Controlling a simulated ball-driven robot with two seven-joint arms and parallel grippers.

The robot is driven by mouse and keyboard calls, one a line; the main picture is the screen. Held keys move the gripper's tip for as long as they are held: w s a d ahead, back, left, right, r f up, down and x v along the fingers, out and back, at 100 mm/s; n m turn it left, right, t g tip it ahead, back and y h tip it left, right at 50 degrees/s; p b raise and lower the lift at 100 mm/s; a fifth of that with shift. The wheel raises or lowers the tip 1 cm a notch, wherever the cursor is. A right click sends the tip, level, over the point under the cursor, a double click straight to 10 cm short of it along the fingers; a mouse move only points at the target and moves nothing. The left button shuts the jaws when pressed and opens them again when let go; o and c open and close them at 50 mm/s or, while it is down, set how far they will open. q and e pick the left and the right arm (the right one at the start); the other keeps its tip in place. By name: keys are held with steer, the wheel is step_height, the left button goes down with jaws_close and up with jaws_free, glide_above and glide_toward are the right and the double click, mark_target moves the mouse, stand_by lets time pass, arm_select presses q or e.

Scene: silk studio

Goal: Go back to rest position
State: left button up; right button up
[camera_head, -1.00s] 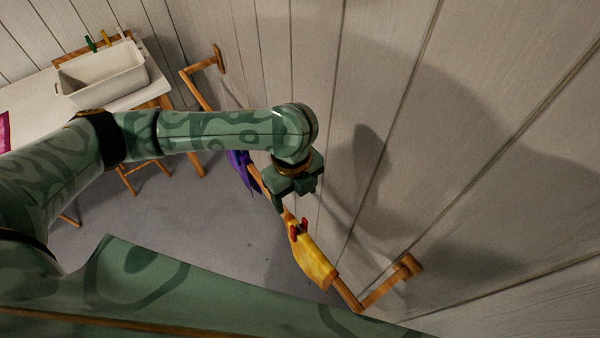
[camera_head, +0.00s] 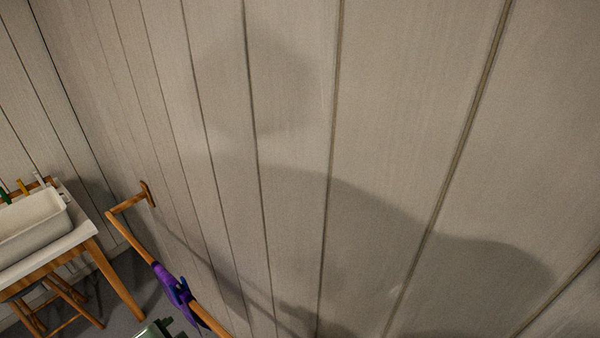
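A small green part of my own arm shows at the bottom edge, left of centre. The fingers of both grippers are out of view. A wooden rail (camera_head: 135,238) is fixed to the panelled wall by a bracket and runs down to the bottom edge. A purple cloth (camera_head: 172,287) hangs over it, with a darker blue-purple clip-like piece on it.
A white basin (camera_head: 35,228) stands on a white-topped wooden table (camera_head: 92,232) at the left edge, with coloured clips behind it. A wooden stool (camera_head: 60,290) is below. The pale plank wall (camera_head: 290,130) fills most of the view and carries broad shadows.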

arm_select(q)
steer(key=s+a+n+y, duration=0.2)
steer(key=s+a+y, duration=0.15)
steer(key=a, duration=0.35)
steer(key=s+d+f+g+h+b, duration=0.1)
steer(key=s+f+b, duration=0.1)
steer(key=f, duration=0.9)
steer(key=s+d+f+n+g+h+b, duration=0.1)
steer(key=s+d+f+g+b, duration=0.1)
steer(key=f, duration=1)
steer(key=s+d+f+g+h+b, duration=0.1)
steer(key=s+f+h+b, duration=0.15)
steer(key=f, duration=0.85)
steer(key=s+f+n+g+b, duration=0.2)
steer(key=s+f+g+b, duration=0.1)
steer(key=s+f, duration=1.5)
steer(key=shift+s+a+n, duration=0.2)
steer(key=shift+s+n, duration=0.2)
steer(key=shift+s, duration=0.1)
